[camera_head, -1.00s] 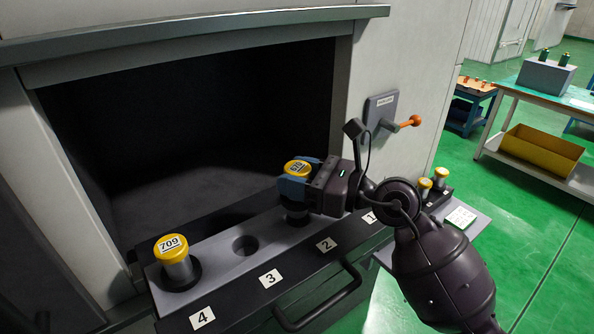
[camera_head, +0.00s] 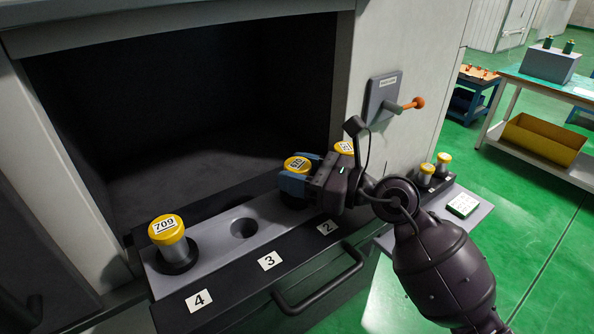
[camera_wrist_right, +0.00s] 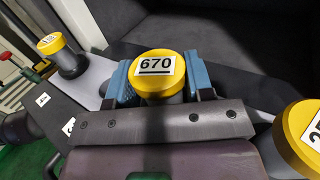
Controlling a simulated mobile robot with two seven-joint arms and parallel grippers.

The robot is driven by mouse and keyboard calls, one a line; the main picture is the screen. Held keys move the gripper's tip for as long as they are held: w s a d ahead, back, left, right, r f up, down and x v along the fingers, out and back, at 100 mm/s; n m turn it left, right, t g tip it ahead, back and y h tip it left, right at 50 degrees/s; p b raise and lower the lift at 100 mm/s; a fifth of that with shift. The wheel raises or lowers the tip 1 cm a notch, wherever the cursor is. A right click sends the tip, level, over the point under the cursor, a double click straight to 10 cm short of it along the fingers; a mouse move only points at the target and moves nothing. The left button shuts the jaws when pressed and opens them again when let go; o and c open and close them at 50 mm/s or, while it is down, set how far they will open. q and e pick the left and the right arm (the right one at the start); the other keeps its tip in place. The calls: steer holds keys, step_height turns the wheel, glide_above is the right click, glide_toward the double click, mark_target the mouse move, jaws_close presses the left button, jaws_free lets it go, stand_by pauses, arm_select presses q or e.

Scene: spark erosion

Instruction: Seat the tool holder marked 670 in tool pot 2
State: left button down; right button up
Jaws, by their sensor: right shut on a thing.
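The tool holder marked 670 (camera_head: 297,164) has a yellow cap and stands upright over the place of pot 2, behind the "2" label (camera_head: 327,228). My right gripper (camera_head: 294,182) is shut on it, blue fingers on either side below the cap. It also shows in the right wrist view (camera_wrist_right: 157,66), between the two fingers. Its lower end is hidden by the fingers, so I cannot tell if it is fully down in the pot. My left gripper is not in view.
Pot 3 (camera_head: 243,228) is an empty hole. Another yellow-capped holder (camera_head: 344,148) stands close right of the held one, partly hidden. An orange-knobbed lever (camera_head: 414,104) is on the wall. A drawer handle (camera_head: 318,283) is in front.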

steer(key=shift+f, duration=0.4)
steer(key=o, duration=1.3)
steer(key=shift+c, duration=0.2)
steer(key=shift+f, duration=0.1)
steer(key=b+v, duration=0.1)
steer(key=v, duration=0.8)
steer(key=shift+d+b, duration=0.15)
steer(key=shift+b, duration=0.2)
steer(key=shift+v, duration=0.75)
steer(key=shift+s+r+p, duration=0.1)
steer(key=shift+r+p, duration=1.25)
steer(key=shift+r, duration=0.55)
step_height(320, 180, up, 3)
steer(key=p, duration=0.2)
steer(key=shift+r+p, duration=0.15)
steer(key=shift+p, duration=0.2)
